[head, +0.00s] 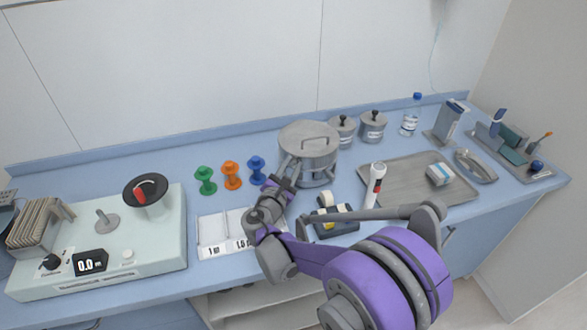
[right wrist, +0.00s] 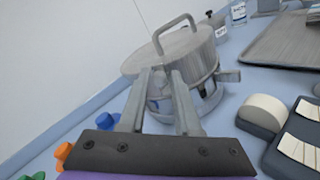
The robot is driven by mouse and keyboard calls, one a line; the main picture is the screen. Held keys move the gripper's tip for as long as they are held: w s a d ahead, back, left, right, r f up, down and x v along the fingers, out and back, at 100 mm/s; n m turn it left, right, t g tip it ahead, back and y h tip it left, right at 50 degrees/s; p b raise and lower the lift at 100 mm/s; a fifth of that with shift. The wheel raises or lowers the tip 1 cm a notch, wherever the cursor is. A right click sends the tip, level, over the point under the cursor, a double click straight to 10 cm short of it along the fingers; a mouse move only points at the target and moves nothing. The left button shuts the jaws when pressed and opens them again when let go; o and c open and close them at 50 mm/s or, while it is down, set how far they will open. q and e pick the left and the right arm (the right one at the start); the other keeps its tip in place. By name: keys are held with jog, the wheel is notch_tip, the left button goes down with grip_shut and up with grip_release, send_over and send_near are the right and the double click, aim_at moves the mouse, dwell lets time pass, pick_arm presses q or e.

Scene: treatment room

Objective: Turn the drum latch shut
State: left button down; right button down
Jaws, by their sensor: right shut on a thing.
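The metal drum (head: 308,148) stands near the back middle of the counter, with a flat grey lid and a raised loop handle. In the right wrist view the drum (right wrist: 190,58) fills the upper middle, with a grey lug sticking out at its right side. My right gripper (head: 289,171) reaches the drum's front left side. In the right wrist view its two fingers (right wrist: 163,78) are close together at the drum's side, shut on the drum latch, which they mostly hide. I cannot tell the latch's exact angle. My left gripper is not in view.
Green, orange and blue spools (head: 231,176) stand left of the drum. Two small lidded pots (head: 342,132) stand close at its right. A tape dispenser (head: 335,224), a white-and-red pen-like device (head: 375,184) and a grey tray (head: 415,187) lie to the right.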

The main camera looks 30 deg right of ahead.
jog(key=shift+w+a+r+n, duration=0.1)
jog(key=shift+w+a+n, duration=0.1)
jog(key=shift+n, duration=0.2)
jog(key=c, duration=0.8)
grip_release()
jog(key=shift+o, duration=0.2)
jog(key=shift+w, duration=0.1)
jog(key=shift+s+a, duration=0.15)
jog(key=shift+s, duration=0.05)
jog(key=b+v, duration=0.1)
jog(key=v, duration=0.9)
jog(key=shift+a, duration=0.15)
jog(key=shift+s, duration=0.15)
